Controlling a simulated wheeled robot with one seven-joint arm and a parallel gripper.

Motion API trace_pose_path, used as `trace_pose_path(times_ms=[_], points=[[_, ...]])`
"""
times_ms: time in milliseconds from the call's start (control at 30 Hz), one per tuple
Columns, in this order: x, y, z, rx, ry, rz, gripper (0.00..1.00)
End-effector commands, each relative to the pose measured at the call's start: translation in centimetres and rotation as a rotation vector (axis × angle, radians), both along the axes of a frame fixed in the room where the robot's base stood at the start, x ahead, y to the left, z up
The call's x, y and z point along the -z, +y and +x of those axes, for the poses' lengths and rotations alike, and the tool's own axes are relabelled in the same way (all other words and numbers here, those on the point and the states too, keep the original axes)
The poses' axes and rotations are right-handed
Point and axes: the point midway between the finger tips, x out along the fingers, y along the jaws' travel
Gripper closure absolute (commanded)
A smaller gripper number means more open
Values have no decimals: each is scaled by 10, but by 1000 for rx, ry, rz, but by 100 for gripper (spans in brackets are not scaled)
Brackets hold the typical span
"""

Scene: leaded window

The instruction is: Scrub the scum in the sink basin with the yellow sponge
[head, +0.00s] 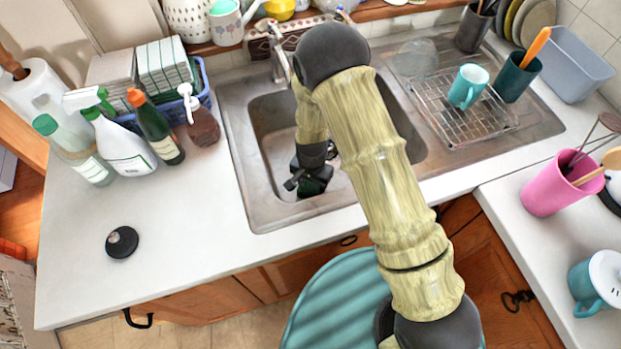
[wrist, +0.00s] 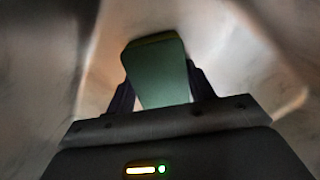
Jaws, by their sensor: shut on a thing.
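The steel sink basin (head: 272,125) is in the middle of the head view, and my arm crosses over it. My gripper (head: 308,184) is down inside the basin, near its front left part. In the wrist view my gripper (wrist: 158,85) is shut on the sponge (wrist: 157,72), which shows a broad green face and a thin yellowish edge at the top. Blurred grey and brownish basin surfaces surround it. I cannot tell whether the sponge touches the basin. No scum can be made out clearly; my arm hides part of the basin.
The faucet (head: 277,60) stands behind the basin. A wire rack (head: 475,125) with a teal mug (head: 467,86) is on the right drainboard. Spray and soap bottles (head: 122,148) crowd the left counter. A black round knob-like thing (head: 122,242) lies on the clear front left counter.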

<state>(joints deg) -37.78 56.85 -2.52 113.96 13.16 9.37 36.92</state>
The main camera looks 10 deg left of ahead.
Motion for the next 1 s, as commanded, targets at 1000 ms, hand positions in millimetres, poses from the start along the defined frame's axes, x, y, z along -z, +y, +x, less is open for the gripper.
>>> trace_pose_path(times_ms=[1000], points=[[-1, 10, 17, -1, 1, -2, 65]])
